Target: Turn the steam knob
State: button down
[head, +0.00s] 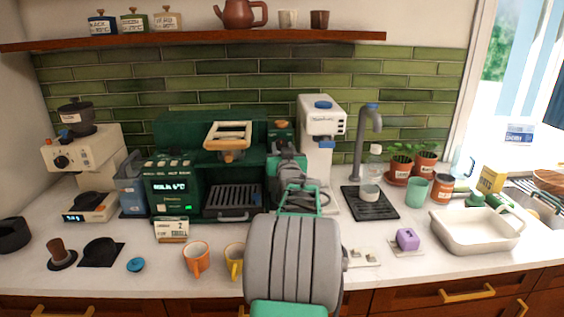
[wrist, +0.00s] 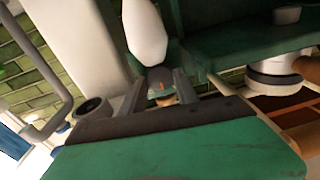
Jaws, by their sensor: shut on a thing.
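The dark green espresso machine (head: 180,133) stands against the tiled wall. My gripper (head: 286,158) reaches to its right-hand front side in the head view. In the wrist view my gripper (wrist: 160,88) has its two grey fingers on either side of a small dark knob (wrist: 158,75) with an orange mark, and it is shut on it. This appears to be the steam knob. In the head view my gripper and arm hide the knob, and its turned angle cannot be told.
A white dispenser (head: 319,120) stands close to the right of my gripper. A black drip mat (head: 371,204) lies farther right. An orange mug (head: 196,257) and a yellow mug (head: 234,262) stand on the front counter, left of my arm. A wooden-handled portafilter (head: 228,136) is on the machine.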

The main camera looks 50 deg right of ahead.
jog(key=shift+f+m+g+h+b, duration=0.1)
jog(key=shift+m+g+h+b, duration=0.15)
jog(key=shift+m+b, duration=1.85)
jog(key=shift+f+m+g+h+b, duration=0.15)
jog(key=shift+m+h+b, duration=0.2)
jog(key=shift+m+b, duration=1.75)
jog(key=shift+r+m, duration=0.15)
jog(key=shift+m, duration=0.35)
jog(key=c, duration=0.9)
grip_release()
jog(key=v, duration=0.7)
jog(key=shift+s+a+b, duration=0.25)
jog(key=shift+a+b, duration=0.05)
jog(key=shift+b, duration=0.1)
